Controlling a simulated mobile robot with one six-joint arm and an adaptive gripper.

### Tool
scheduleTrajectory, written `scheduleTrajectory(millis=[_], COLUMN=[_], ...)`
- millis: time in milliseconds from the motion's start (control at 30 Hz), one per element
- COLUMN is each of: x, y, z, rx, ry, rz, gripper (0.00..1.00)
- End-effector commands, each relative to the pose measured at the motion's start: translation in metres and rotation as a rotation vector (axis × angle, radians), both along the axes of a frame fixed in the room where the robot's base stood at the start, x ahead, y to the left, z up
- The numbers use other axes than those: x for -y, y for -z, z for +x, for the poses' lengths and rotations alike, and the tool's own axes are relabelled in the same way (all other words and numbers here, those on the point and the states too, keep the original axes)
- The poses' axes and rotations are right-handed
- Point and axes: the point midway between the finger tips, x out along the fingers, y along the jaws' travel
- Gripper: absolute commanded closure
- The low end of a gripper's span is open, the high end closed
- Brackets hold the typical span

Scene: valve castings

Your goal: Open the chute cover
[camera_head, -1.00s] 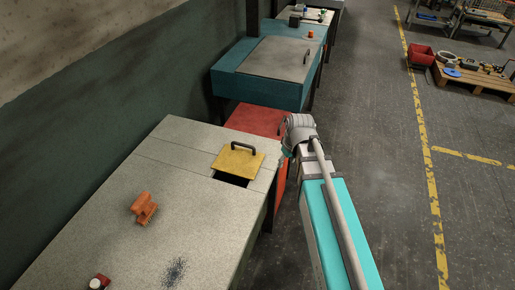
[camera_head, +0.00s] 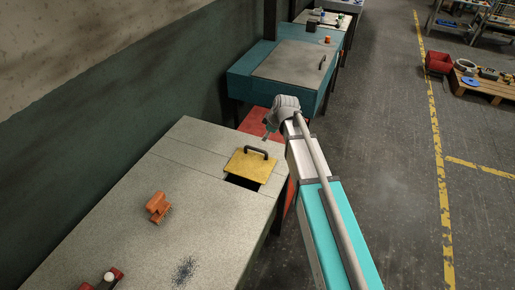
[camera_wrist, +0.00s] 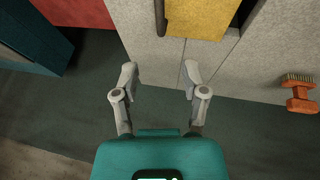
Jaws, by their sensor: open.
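The chute cover is a yellow plate (camera_head: 243,169) with a dark bar handle (camera_head: 257,150), lying on the grey speckled table. A strip of dark opening (camera_head: 242,182) shows along its near edge. In the wrist view the cover (camera_wrist: 200,15) is cut by the top edge, with part of the handle (camera_wrist: 160,18) at its left and the dark opening (camera_wrist: 242,12) at its right. My gripper (camera_head: 267,134) is beyond the cover in the head view, apart from it. In the wrist view my gripper (camera_wrist: 160,72) is open, with nothing between its fingers.
An orange brush (camera_head: 157,207) lies on the grey table (camera_head: 205,220), left of the cover. A red item with a white knob (camera_head: 108,279) is at the near left. Dark specks (camera_head: 184,270) mark the table. A teal-framed table (camera_head: 290,62) stands behind. A wall runs along the left.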

Motion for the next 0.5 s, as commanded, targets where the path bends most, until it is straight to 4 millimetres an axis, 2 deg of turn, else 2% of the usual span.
scheduleTrajectory(millis=[267,500], x=[-0.001,-0.005], y=[0.005,0.019], z=[0.001,0.005], rx=[-0.001,-0.002], ry=[0.001,0.001], rz=[-0.001,0.000], gripper=[0.43,0.43])
